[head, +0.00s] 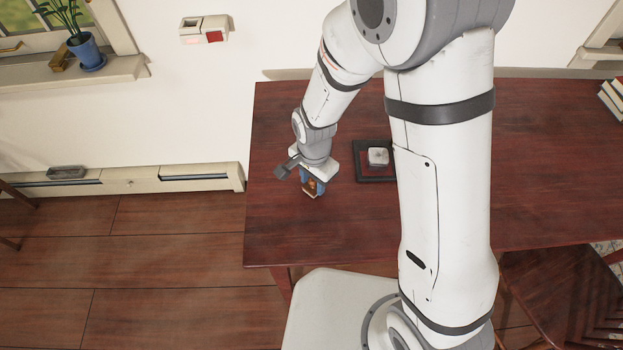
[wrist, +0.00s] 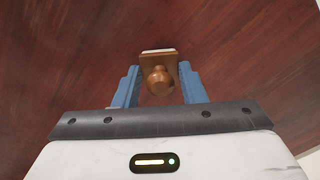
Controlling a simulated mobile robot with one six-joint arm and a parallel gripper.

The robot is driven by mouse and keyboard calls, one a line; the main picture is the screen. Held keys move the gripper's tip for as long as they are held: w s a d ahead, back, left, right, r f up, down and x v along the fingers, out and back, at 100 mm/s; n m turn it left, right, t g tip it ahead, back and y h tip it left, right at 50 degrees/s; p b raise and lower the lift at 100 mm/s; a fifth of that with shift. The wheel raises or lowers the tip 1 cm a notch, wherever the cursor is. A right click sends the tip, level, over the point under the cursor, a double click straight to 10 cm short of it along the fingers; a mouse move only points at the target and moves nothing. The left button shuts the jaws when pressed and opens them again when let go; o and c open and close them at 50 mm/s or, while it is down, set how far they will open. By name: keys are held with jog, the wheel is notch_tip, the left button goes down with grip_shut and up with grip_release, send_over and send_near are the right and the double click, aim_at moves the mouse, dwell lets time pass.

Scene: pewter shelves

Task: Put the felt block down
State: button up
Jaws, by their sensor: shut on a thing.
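The felt block (wrist: 158,60) is a wooden block with a round brown knob and a pale layer along its far edge. My gripper (wrist: 160,74) is shut on it, with one blue finger on each side. In the head view, my gripper (head: 313,184) points down over the left part of the dark red table (head: 290,125), and the block (head: 312,188) shows brown and orange between the fingers. It is at or close above the tabletop; I cannot tell whether it touches. The fingers hide part of it.
A dark square tray (head: 361,174) with a whitish block (head: 378,156) in it lies on the table, right of my gripper. Books (head: 612,98) are at the table's far right. The table is bare around my gripper, with its left edge nearby.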

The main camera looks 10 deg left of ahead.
jog(key=shift+f, duration=0.2)
jog(key=o, duration=1)
notch_tip(320, 180, up, 12)
jog(key=s+d+r+n+t, duration=0.1)
jog(key=s+d+r+n, duration=0.1)
jog(key=d+r, duration=0.2)
jog(key=s+d+r+n, duration=0.2)
jog(key=s+d+r, duration=0.1)
jog(key=d, duration=0.8)
jog(key=s+d+r+n+t, duration=0.1)
jog(key=s+d+r+n, duration=0.1)
jog(key=d+r, duration=0.3)
jog(key=shift+s+d+t, duration=0.15)
jog(key=shift+d, duration=0.65)
jog(key=shift+s+d+t, duration=0.15)
jog(key=shift+d, duration=0.6)
